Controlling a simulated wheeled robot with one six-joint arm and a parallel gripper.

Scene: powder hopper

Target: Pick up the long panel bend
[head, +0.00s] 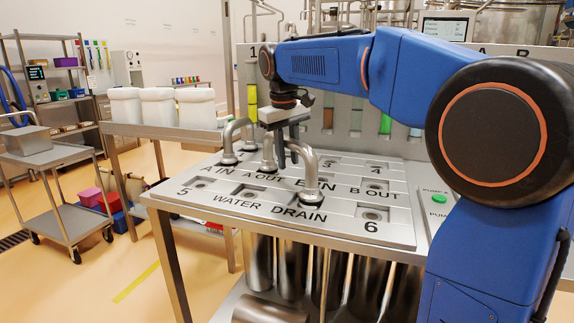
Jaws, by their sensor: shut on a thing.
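The long panel bend (309,172) is a bent grey metal pipe standing on the labelled panel. Its near foot is by the DRAIN label; the other leg appears to be the upright pipe to the left, by A OUT. My gripper (287,161) is above the panel, pointing down, with its dark fingers shut on the bend's upper part. The fingers hide part of the top of the pipe. Both feet appear to touch the panel, but I cannot tell whether they are fully seated.
A second, smaller bend (240,124) stands close by on the left. The steel panel table (386,231) has several numbered ports. White containers (158,107) stand on a side bench at left. A trolley (68,157) is farther left. Tall sight tubes stand behind the panel.

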